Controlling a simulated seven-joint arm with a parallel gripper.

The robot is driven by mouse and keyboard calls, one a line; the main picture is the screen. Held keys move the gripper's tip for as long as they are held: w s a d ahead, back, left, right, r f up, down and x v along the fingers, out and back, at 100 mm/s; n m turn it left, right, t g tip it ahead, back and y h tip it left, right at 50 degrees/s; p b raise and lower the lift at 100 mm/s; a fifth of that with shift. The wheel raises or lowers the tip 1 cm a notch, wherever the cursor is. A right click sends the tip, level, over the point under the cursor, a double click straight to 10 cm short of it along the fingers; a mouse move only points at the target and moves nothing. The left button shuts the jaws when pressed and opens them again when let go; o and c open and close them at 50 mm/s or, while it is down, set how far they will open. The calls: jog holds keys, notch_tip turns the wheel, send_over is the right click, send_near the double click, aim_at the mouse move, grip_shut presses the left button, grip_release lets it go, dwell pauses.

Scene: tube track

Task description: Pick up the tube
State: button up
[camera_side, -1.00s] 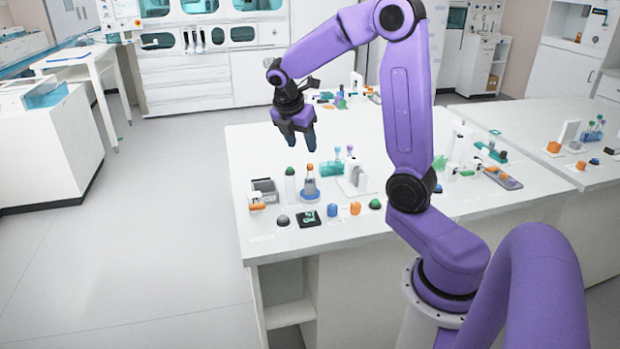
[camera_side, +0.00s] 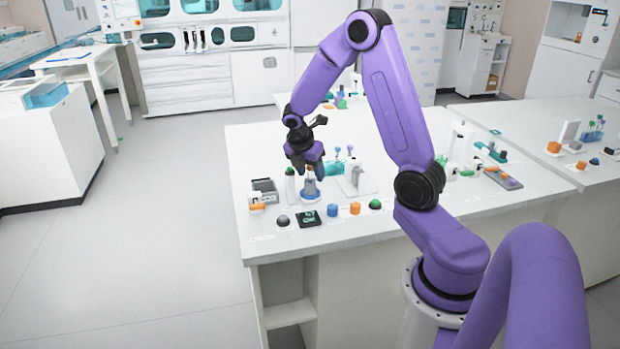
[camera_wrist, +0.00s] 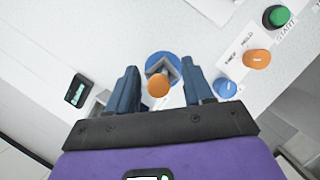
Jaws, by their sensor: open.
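The tube (camera_side: 310,187) stands upright in a holder with a round blue base (camera_side: 310,197) on the white bench. Its orange cap (camera_wrist: 158,88) shows from above in the wrist view, with the blue base (camera_wrist: 176,57) behind it. My gripper (camera_side: 306,170) points down at the top of the tube, and its fingers partly hide the cap in the side view. In the wrist view the two blue fingers of my gripper (camera_wrist: 160,75) are apart, one on each side of the cap. I see no contact between the fingers and the tube.
A green-topped white bottle (camera_side: 290,187) stands close on the left. A teal rack (camera_side: 336,168) and a white stand (camera_side: 353,182) are on the right. Blue (camera_side: 332,210), orange (camera_side: 355,208) and green (camera_side: 375,204) knobs line the bench's front, beside a small display (camera_side: 309,218).

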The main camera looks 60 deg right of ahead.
jog(key=c, duration=0.9)
jog(key=shift+c, duration=0.2)
jog(key=shift+r, duration=0.45)
notch_tip(320, 180, up, 2)
jog(key=s+a+r, duration=0.2)
jog(key=s+r, duration=0.2)
jog(key=r, duration=0.2)
jog(key=shift+s+a+r, duration=0.2)
jog(key=shift+s, duration=0.05)
jog(key=s+a+r, duration=0.1)
jog(key=s, duration=0.1)
jog(key=s+a+r, duration=0.1)
jog(key=s, duration=0.2)
jog(key=s+a+r, duration=0.1)
jog(key=s+a, duration=0.1)
jog(key=s, duration=0.1)
jog(key=shift+r, duration=0.3)
grip_shut()
jog(key=shift+w, duration=0.1)
